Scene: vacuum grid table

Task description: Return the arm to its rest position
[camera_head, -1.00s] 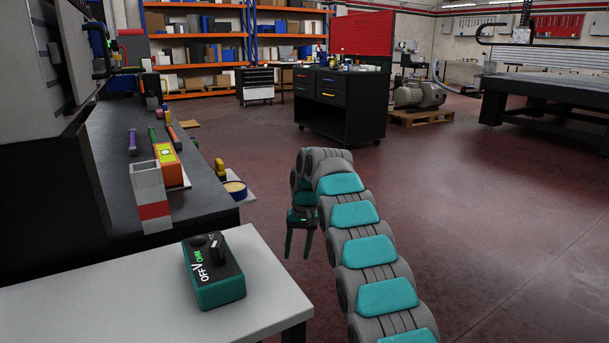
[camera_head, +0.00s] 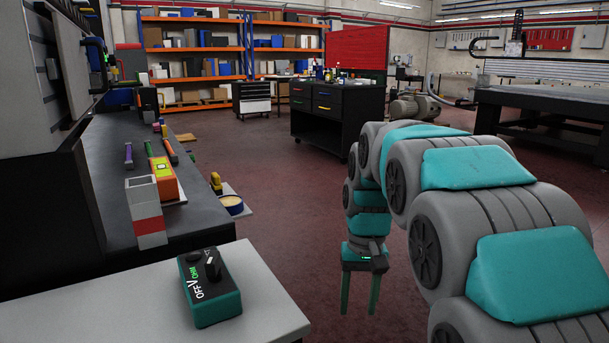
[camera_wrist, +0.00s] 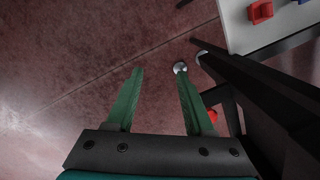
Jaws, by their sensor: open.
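My arm (camera_head: 475,170) is bent in an arch at the right of the head view, with teal pads on grey links. My gripper (camera_head: 359,292) hangs from its end with the fingers pointing down, over open floor to the right of the white table. The two green fingers are apart with nothing between them. In the wrist view my gripper (camera_wrist: 158,95) is also open and empty, with the reddish floor below.
A white table (camera_head: 265,302) with a teal switch box (camera_head: 212,295) stands at lower left. Behind it is a dark workbench (camera_head: 200,215) with tools. A black drawer cabinet (camera_head: 335,112) stands farther back.

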